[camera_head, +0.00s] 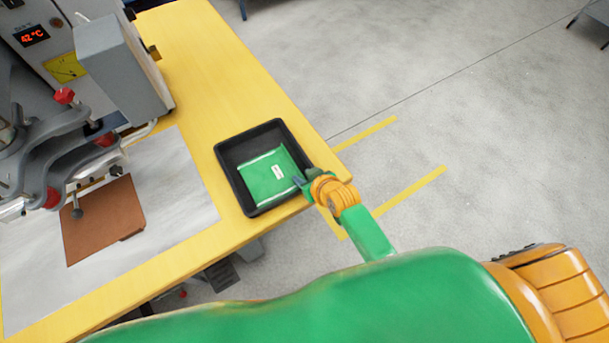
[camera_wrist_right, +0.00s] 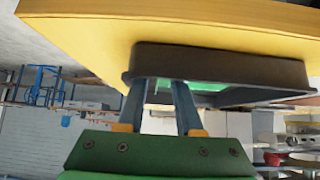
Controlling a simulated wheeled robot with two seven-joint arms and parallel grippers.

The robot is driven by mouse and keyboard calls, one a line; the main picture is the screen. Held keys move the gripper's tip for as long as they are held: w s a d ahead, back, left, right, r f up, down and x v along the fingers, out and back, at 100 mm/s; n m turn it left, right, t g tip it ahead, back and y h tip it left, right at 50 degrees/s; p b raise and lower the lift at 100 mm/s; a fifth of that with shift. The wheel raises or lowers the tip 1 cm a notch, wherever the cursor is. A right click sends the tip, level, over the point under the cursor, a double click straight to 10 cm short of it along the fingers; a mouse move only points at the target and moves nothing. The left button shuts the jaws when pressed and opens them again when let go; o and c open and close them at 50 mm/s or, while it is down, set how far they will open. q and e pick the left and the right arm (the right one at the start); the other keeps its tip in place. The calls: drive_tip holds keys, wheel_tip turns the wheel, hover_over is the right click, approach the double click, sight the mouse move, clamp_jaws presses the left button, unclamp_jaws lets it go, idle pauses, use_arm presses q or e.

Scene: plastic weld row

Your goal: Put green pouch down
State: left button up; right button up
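The green pouch (camera_head: 268,180), with a small white label and pale stripes along its edges, lies in a black tray (camera_head: 233,191) at the yellow table's edge. My right gripper (camera_head: 301,182) is at the tray's right side, by the pouch's edge. In the right wrist view, the gripper's fingers (camera_wrist_right: 160,85) stand apart with a gap between them and reach past the tray's rim (camera_wrist_right: 225,65). Their tips are hidden behind the tray wall. A strip of the pouch (camera_wrist_right: 205,86) shows beside them. My left gripper is in neither view.
A grey machine (camera_head: 120,65) with a red temperature display and red-knobbed clamps stands at the left of the table (camera_head: 205,65). A brown plate (camera_head: 100,220) lies on a pale sheet (camera_head: 185,185) left of the tray. The table behind the tray is clear.

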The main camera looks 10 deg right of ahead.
drive_tip(key=shift+r, duration=0.1)
drive_tip(key=p+v, duration=0.3)
drive_tip(key=v, duration=0.9)
drive_tip(key=s+d+f+g+h, duration=0.1)
drive_tip(key=s+d+f+g, duration=0.1)
drive_tip(key=s+f, duration=0.6)
drive_tip(key=s+d+f+g+h, duration=0.15)
drive_tip(key=s+f, duration=0.25)
drive_tip(key=f, duration=0.8)
drive_tip(key=s+d+f+g, duration=0.2)
drive_tip(key=s+f, duration=0.1)
drive_tip(key=s, duration=0.3)
drive_tip(key=s+d+f+g, duration=0.1)
drive_tip(key=s+f+g, duration=0.1)
drive_tip(key=s, duration=0.5)
drive_tip(key=shift+s+d+f+m, duration=0.35)
drive_tip(key=shift+f+m, duration=0.05)
drive_tip(key=shift+f, duration=0.15)
